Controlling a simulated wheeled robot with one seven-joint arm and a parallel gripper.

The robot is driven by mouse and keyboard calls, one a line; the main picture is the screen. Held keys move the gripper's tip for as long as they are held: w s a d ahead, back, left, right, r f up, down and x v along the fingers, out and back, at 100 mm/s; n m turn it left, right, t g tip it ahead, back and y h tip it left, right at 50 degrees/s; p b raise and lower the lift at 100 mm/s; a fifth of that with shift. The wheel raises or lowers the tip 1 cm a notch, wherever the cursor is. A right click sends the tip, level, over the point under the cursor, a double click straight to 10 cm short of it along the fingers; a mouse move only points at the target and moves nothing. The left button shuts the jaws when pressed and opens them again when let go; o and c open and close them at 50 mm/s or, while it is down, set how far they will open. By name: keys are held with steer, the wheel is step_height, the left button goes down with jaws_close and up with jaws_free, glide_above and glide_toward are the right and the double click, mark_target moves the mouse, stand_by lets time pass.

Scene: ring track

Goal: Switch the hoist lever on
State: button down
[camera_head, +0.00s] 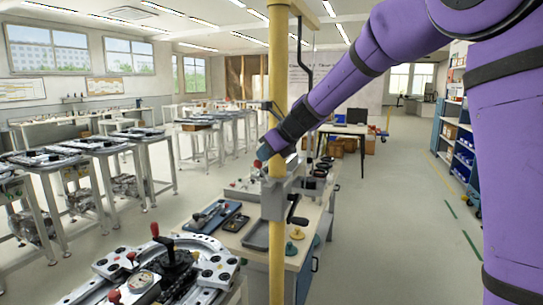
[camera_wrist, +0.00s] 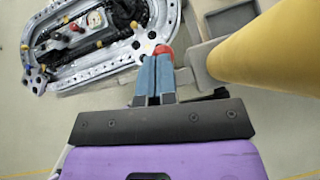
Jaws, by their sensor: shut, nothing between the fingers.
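The hoist is a yellow post (camera_head: 279,95) with a grey box (camera_head: 273,200) clamped on it and a black crank handle (camera_head: 297,212) at its right. A red knob, apparently the hoist lever's end, shows at my fingertips in the wrist view (camera_wrist: 163,50). My gripper (camera_head: 265,152) is beside the post at the height just above the grey box. In the wrist view its two blue-grey fingers (camera_wrist: 155,62) are together, with the red knob just beyond the tips. I cannot tell whether they touch it. The lever's shaft is hidden, so its position is unclear.
The yellow post (camera_wrist: 265,50) stands close to the right of my fingers. A workbench (camera_head: 300,258) with trays and tools is behind the post. A ring track (camera_head: 205,245) with red-knobbed levers lies at the lower left. Open floor (camera_head: 400,210) is to the right.

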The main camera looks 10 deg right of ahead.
steer(key=shift+w+a, duration=0.3)
steer(key=shift+a, duration=0.1)
stand_by(0.4)
